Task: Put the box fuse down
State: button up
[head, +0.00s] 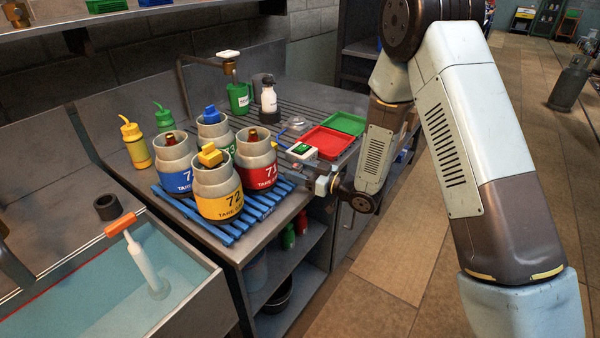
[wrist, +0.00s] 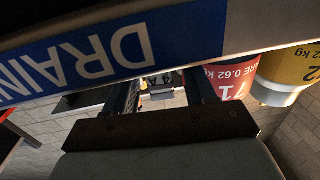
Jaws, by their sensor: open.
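My gripper (head: 316,182) is at the right end of the blue slatted rack, beside the red jar marked 71 (head: 257,170). In the wrist view, its two dark fingers (wrist: 165,92) stand apart, with a gap between them. I see nothing clearly held there. A small white box with a green face (head: 301,150) is just above and behind the gripper in the head view. I cannot tell whether it is the box fuse, and no other thing is clearly the box fuse. A blue and white DRAIN label (wrist: 100,55) shows upside down, close to the wrist camera.
The blue slatted rack (head: 228,236) holds several jars, including the yellow jar 72 (head: 218,196). A red tray (head: 322,143) and a green tray (head: 345,123) lie behind the gripper. A water-filled sink (head: 90,312) is at the front left.

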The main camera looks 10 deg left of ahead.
jog(key=v, duration=1.2)
jog(key=w+d+r+m+t+h, duration=0.2)
jog(key=w+d+r+t+h, duration=0.15)
jog(key=d+r+h, duration=0.3)
jog(key=w+d+r+m+t+h, duration=0.3)
jog(key=w+d+r+h, duration=0.15)
jog(key=d+r, duration=0.35)
jog(key=s+d+r+m+h, duration=0.2)
jog(key=s+d+r+h, duration=0.15)
jog(key=d+r, duration=0.2)
jog(key=s+d+r+m+g+h, duration=0.1)
jog(key=s+d+r+m+g, duration=0.1)
jog(key=s, duration=0.7)
jog(key=s+d+r+m+g+h, duration=0.2)
jog(key=s+d+r+m, duration=0.2)
jog(key=s+d, duration=0.3)
jog(key=s, duration=0.2)
jog(key=shift+s+r+m, duration=0.25)
jog(key=shift+s+m, duration=0.05)
jog(key=shift+m+g, duration=0.6)
jog(key=shift+g, duration=0.35)
jog(key=s, duration=0.8)
jog(key=shift+s+a+r, duration=0.1)
jog(key=shift+s+r, duration=0.15)
jog(key=shift+r, duration=0.05)
